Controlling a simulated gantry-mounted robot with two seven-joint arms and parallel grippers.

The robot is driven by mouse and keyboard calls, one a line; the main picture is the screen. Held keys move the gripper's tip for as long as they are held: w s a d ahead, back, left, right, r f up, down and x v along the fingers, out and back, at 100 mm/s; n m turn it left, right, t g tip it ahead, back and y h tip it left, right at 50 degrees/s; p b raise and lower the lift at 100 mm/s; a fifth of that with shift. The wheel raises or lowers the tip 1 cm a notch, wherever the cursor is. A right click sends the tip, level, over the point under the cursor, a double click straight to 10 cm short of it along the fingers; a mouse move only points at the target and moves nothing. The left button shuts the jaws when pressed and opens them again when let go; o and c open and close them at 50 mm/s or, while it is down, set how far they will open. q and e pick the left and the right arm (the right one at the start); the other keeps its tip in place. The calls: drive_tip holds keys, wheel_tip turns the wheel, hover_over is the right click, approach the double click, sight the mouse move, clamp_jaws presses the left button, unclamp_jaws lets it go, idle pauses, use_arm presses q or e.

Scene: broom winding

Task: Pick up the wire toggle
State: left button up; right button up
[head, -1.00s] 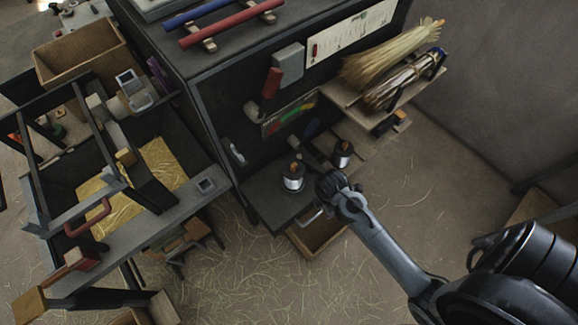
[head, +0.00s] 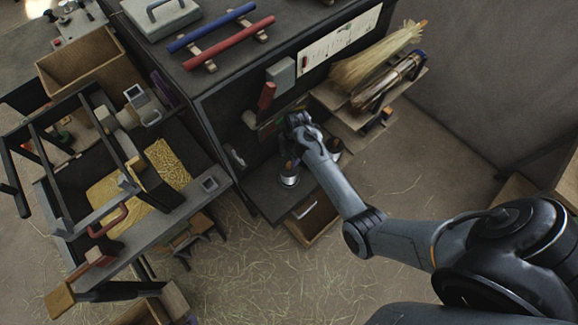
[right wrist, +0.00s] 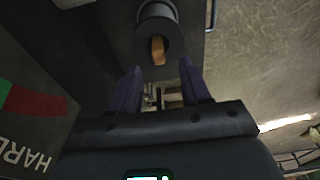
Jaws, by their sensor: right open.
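Two dark-capped wire spools stand on the low shelf of the dark cabinet in the head view. The left spool (head: 289,176) shows fully; the right spool (head: 336,149) is partly hidden by my right arm. In the right wrist view, a spool (right wrist: 157,20) has an orange-brown wooden toggle (right wrist: 158,50) at its near side. My right gripper (right wrist: 161,68) is open, its two purple fingers apart and empty, with the toggle just beyond the gap between the tips. In the head view my right gripper (head: 298,122) is by the cabinet front, its fingers not clear. My left gripper is not in view.
The cabinet front with a hanging red-handled tool (head: 266,96) is close to the right gripper. A shelf with straw bundles (head: 375,60) stands at upper right. An open drawer (head: 312,222) is below the spools. A workbench with a frame (head: 110,205) stands at left.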

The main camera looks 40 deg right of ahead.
sight(289, 163)
drive_tip(key=shift+a+f+b, duration=0.15)
drive_tip(key=shift+f+b, duration=0.1)
drive_tip(key=shift+f, duration=1.2)
drive_tip(key=shift+a+f+b, duration=0.15)
drive_tip(key=shift+f+b, duration=0.1)
drive_tip(key=shift+f, duration=1.15)
drive_tip(key=shift+c, duration=0.5)
drive_tip(key=c, duration=0.7)
